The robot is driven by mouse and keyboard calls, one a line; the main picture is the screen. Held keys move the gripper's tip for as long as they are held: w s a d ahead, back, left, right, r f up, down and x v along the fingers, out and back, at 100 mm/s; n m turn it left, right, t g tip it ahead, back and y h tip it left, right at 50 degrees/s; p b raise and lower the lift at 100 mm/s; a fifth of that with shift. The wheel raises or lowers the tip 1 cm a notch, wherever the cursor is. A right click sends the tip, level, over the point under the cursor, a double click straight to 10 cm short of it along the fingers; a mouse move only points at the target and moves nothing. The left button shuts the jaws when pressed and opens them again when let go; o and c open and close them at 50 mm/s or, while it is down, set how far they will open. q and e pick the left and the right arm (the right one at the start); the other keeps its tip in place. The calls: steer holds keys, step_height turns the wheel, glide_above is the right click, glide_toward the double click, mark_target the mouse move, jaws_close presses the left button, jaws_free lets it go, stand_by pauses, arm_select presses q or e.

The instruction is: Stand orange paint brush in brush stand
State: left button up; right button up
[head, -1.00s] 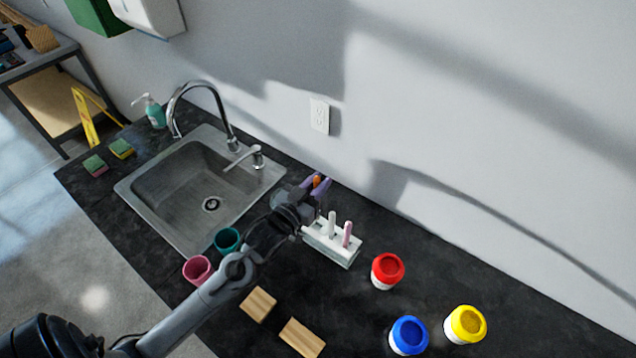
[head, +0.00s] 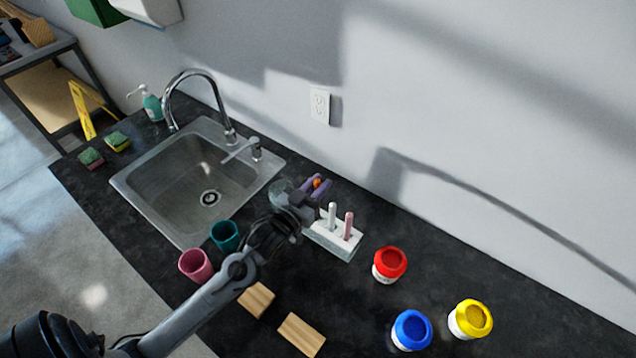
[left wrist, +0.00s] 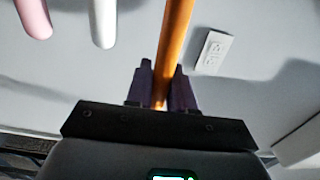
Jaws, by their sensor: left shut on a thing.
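My left gripper (head: 316,187) is shut on the orange paint brush (head: 317,182), just left of and beside the brush stand. In the left wrist view the orange brush handle (left wrist: 174,45) runs up from between the purple fingers (left wrist: 161,88). The white brush stand (head: 338,241) holds a white brush (head: 332,214) and a pink brush (head: 348,224) upright. Both also show at the upper left of the left wrist view, the white one (left wrist: 103,20) nearer the orange handle than the pink one (left wrist: 33,17). The lower end of the orange brush is hidden in the head view. My right gripper is not in view.
Red (head: 389,263), blue (head: 411,330) and yellow (head: 470,319) paint jars stand right of the stand. Teal (head: 226,236) and pink (head: 195,265) cups stand by the sink (head: 130,190). Two wooden blocks (head: 301,335) lie in front. A wall outlet (head: 320,105) is behind.

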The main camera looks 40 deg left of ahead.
arm_select(q)
steer(key=shift+f+b, duration=0.75)
steer(key=shift+f, duration=1.2)
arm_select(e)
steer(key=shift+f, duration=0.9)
arm_select(q)
steer(key=o, duration=0.9)
